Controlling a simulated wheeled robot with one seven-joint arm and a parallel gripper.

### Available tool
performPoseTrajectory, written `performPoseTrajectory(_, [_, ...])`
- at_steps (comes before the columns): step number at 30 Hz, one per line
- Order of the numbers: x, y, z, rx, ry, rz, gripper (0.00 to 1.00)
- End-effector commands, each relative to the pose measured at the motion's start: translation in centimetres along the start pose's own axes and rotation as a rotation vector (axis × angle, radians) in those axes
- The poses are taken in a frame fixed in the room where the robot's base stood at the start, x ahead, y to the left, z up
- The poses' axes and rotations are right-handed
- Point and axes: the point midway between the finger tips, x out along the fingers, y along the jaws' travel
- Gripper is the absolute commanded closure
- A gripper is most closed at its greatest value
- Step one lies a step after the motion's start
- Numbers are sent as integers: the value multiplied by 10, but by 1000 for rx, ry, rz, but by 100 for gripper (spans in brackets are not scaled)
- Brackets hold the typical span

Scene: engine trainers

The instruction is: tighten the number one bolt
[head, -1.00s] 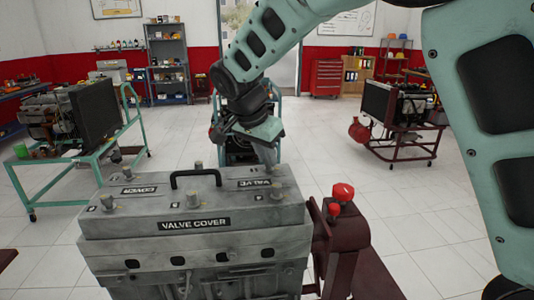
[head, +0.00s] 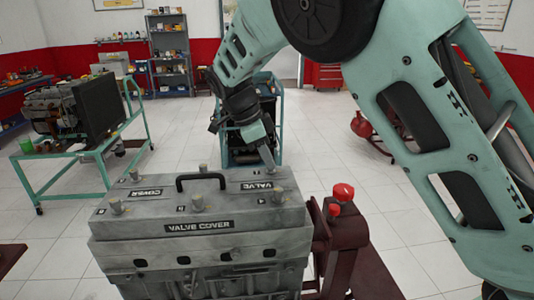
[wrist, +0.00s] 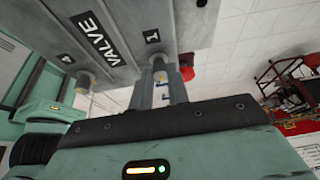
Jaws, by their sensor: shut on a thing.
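The grey engine's valve cover (head: 165,245) has a black handle (head: 200,178) and several bolts on top. The number one bolt (wrist: 158,63), beside the label "1", stands at the cover's far right corner. My gripper (wrist: 160,77) is shut on this bolt, with a finger on each side of it. In the head view my gripper (head: 269,161) reaches down to that corner and hides most of the bolt. Another bolt (wrist: 84,80), by the label "4", stands to the left in the wrist view.
Red knobs (head: 343,191) on a dark red stand rise close to the cover's right side. A green cart (head: 60,170) with an engine stands at the left, and another cart (head: 238,155) stands behind my gripper. The floor between is clear.

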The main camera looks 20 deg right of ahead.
Motion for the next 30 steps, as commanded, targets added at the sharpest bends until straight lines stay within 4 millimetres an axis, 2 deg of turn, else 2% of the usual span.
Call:
performPoseTrajectory(17, [0,0,1,27,-2,10,100])
performPoseTrajectory(18, [0,0,1,27,-2,10,72])
performPoseTrajectory(19, [0,0,1,27,-2,10,64])
performPoseTrajectory(20, [0,0,0,27,-2,10,61])
performPoseTrajectory(30, [-3,-1,1,26,-2,9,61])
